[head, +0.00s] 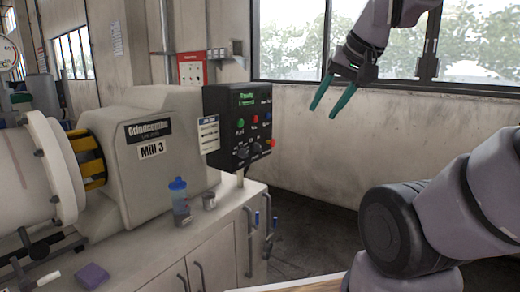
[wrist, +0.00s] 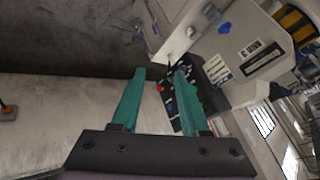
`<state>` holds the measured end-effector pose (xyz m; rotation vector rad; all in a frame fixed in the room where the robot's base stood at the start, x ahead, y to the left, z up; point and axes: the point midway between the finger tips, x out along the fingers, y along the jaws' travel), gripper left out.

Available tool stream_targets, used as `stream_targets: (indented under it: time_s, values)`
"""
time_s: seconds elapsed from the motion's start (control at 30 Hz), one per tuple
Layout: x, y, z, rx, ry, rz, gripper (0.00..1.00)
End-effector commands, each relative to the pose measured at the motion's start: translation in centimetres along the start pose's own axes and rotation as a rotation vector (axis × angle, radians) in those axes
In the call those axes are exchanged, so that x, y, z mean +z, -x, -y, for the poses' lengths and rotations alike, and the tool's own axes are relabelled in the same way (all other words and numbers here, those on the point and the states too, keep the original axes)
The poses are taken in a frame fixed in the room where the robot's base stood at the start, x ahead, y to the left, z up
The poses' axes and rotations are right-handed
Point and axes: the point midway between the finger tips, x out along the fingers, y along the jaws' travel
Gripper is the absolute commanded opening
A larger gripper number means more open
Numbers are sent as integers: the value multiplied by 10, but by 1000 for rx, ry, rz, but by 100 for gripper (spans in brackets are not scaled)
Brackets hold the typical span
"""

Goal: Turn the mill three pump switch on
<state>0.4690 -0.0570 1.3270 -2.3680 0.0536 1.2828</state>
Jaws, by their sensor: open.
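The Mill 3 machine (head: 165,175) stands at the left in the head view, with its name on a label. A dark control panel (head: 225,110) is mounted at its right end. It has a green display, green, red and blue buttons, and black knobs (head: 243,152) along the lower part. Their labels and settings are too small to read. My gripper (head: 325,110) has two teal fingers, open and empty, in the air right of the panel and apart from it. In the wrist view, the panel (wrist: 169,86) shows beyond my gripper (wrist: 161,68), partly hidden by the right-hand finger.
A bottle with a blue cap (head: 179,200) and a small metal cup (head: 209,201) stand on the cabinet (head: 215,225) below the panel. A purple block (head: 92,276) lies at front left. A red-framed box (head: 192,69) hangs behind. Floor right of the cabinet is clear.

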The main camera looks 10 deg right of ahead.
Motion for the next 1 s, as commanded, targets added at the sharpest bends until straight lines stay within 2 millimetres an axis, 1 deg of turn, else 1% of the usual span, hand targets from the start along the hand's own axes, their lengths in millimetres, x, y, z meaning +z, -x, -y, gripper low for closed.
stream_targets:
  time_s: [0.07, 0.17, 0.27, 0.47, 0.57, 0.6, 0.67, 0.73, 0.87, 0.9, 0.97, 1.0]
  values:
    - [-3, -6, 4, -7, -22, 34, 45]
    - [-8, -21, 15, -30, -79, 117, 45]
    - [-17, -44, 32, -72, -169, 233, 45]
    - [-45, -96, 67, -193, -373, 446, 45]
    - [-63, -125, 81, -264, -482, 536, 45]
    - [-71, -137, 86, -294, -529, 568, 45]
    - [-84, -157, 91, -342, -598, 611, 45]
    - [-100, -180, 96, -400, -683, 653, 45]
    - [-132, -229, 96, -514, -846, 711, 45]
    - [-142, -244, 95, -550, -897, 723, 45]
    - [-156, -269, 89, -606, -977, 733, 45]
    - [-166, -286, 84, -643, -1031, 736, 45]
